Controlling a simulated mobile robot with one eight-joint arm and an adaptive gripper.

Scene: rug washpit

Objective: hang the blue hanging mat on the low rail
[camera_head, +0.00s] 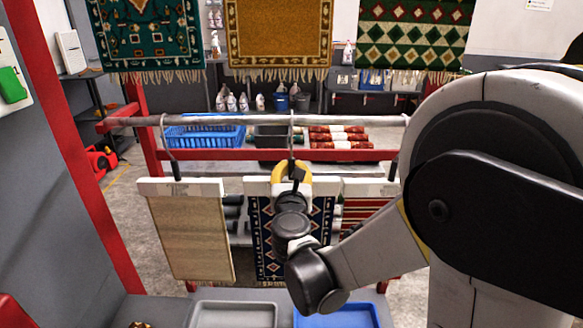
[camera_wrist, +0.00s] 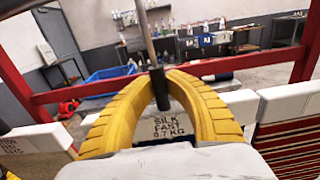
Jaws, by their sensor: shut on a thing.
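The blue hanging mat (camera_head: 260,225) is dark navy with a patterned border and a white top bar. It hangs upright between two other mats, partly hidden behind my arm. My gripper (camera_head: 292,166) is shut on the dark stem of its hook, just above the bar. In the wrist view my yellow fingers (camera_wrist: 157,82) close around this stem (camera_wrist: 161,94), with the bar's label "SILK FAST 0.7 KG" (camera_wrist: 170,128) behind. The low rail (camera_head: 235,121) is a grey bar; the hook's top overlaps it in the head view. I cannot tell whether the hook rests on it.
A beige mat (camera_head: 188,235) hangs close at the left and a red striped mat (camera_head: 360,212) at the right. Three rugs hang higher behind. A blue crate (camera_head: 203,133) stands behind the rail. Grey (camera_head: 235,305) and blue (camera_head: 340,310) trays lie in front.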

